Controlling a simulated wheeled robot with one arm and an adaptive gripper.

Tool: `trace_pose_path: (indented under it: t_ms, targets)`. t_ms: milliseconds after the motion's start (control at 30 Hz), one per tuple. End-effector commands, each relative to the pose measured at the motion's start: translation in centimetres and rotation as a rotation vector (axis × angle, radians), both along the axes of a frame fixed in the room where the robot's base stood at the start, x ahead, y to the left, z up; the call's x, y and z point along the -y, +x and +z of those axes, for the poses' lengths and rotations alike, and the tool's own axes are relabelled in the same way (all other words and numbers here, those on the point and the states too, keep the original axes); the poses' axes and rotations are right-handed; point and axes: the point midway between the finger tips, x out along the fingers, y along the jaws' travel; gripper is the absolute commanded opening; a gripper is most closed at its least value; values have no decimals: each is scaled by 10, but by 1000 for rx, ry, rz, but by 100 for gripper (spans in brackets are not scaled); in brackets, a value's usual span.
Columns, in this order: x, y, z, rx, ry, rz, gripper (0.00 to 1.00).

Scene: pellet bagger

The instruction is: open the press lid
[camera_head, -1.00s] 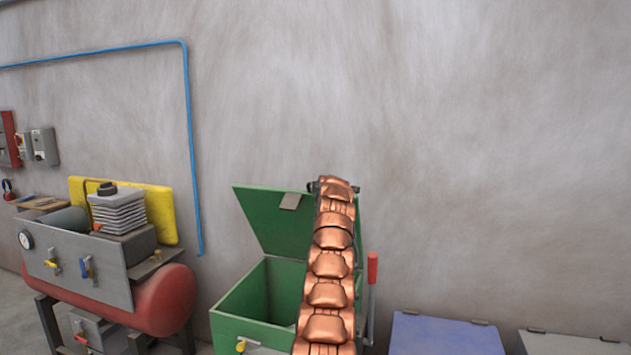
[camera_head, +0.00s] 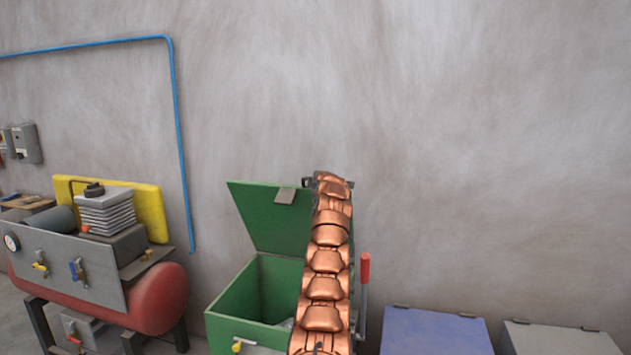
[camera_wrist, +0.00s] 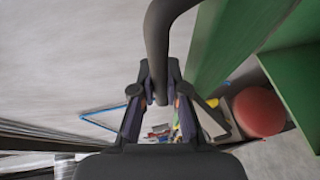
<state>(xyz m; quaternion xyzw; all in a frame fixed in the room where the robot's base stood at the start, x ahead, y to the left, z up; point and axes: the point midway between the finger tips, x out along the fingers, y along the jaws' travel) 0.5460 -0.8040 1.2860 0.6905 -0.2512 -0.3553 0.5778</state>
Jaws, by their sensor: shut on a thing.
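The green press lid (camera_head: 265,222) stands raised, hinged up behind the open green press box (camera_head: 222,312). Its right part is hidden behind my copper-coloured arm. In the wrist view the lid shows as a green panel (camera_wrist: 232,42) just right of my fingers. My gripper (camera_wrist: 160,82) is shut on a dark curved bar (camera_wrist: 160,35), which looks like the lid's handle. In the head view my arm hides most of the gripper; only dark parts show at the lid's upper right edge.
A lever with a red grip (camera_head: 365,268) stands right of the press. A compressor with a red tank (camera_head: 160,297) is at left. A blue-topped box (camera_head: 435,330) and a grey one (camera_head: 560,340) are at right.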

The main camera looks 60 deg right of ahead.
Motion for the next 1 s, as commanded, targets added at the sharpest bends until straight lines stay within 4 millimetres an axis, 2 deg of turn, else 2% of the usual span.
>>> trace_pose_path:
  t_ms: [33, 133, 167, 400, 700, 1000]
  targets:
    - [9, -16, 6, 2, -11, -24, 0]
    - [9, -17, 6, 2, -11, -25, 0]
    - [9, -17, 6, 2, -11, -25, 15]
    - [3, -5, 3, 1, -6, -9, 39]
    - [1, -2, 2, 1, -3, -3, 39]
    - [-1, -8, 5, 12, -2, -6, 39]
